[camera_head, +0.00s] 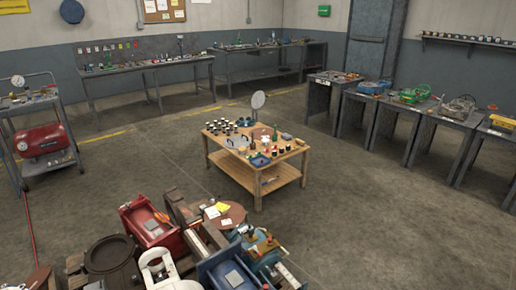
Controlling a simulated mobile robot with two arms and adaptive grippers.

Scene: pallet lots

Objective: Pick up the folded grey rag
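I cannot single out the folded grey rag for certain at this size. Another small grey patch (286,136) lies on the wooden table (259,172) among jars and bottles, and a further grey flat piece (234,278) shows in a blue bin (213,270) at the bottom. Any of these could be cloth. Neither of my grippers can be made out in the head view.
A cluttered group fills the bottom, with a brown barrel (110,256) and a round brown top (224,214). A cart with a red tank (44,140) stands left. Workbenches (148,66) line the back; grey stands (440,122) line the right. Floor (375,215) right of the table is clear.

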